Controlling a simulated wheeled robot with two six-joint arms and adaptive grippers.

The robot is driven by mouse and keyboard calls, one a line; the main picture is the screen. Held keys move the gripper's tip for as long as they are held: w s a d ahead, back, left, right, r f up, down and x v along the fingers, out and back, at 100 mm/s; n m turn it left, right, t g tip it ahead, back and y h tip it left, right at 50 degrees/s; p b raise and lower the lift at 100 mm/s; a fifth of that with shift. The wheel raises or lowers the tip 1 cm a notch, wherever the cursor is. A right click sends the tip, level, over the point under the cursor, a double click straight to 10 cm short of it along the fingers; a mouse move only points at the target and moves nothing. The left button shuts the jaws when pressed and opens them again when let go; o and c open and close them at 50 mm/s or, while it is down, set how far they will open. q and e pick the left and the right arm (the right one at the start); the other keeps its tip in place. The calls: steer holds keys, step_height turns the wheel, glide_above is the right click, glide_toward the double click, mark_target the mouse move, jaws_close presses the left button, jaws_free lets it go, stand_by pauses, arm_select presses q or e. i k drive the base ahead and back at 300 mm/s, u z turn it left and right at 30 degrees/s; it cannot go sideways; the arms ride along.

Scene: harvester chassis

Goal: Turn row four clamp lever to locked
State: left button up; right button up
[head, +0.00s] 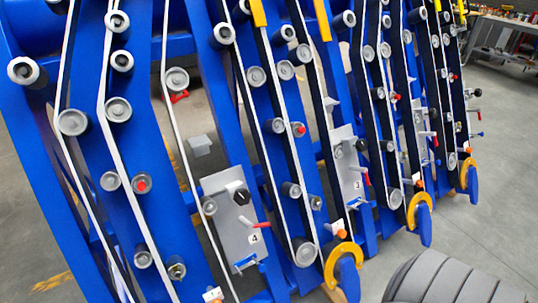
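The row four plate (222,216) is a grey panel with a label reading 4, low in the middle of the head view. A small red-handled lever (256,224) sticks out to the right just above the label, roughly level. I take it as the row four clamp lever. A black knob (238,192) is above it and a small blue part (246,263) is at the plate's lower edge. I cannot tell from the picture whether the lever is locked. Neither of my grippers is in view.
Blue chassis uprights with grey rollers and pale and dark belts fill the view. The row three plate (350,165) has a red lever (366,177). Yellow-and-blue hooks (343,262) stick out below. A grey ribbed rounded object (455,280) is at bottom right. Open floor lies right.

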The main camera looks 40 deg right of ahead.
mark_target(260, 225)
steer(key=z, duration=1.7)
steer(key=k, duration=0.6)
steer(key=z, duration=0.9)
steer(key=i, duration=0.85)
steer(key=u, duration=0.45)
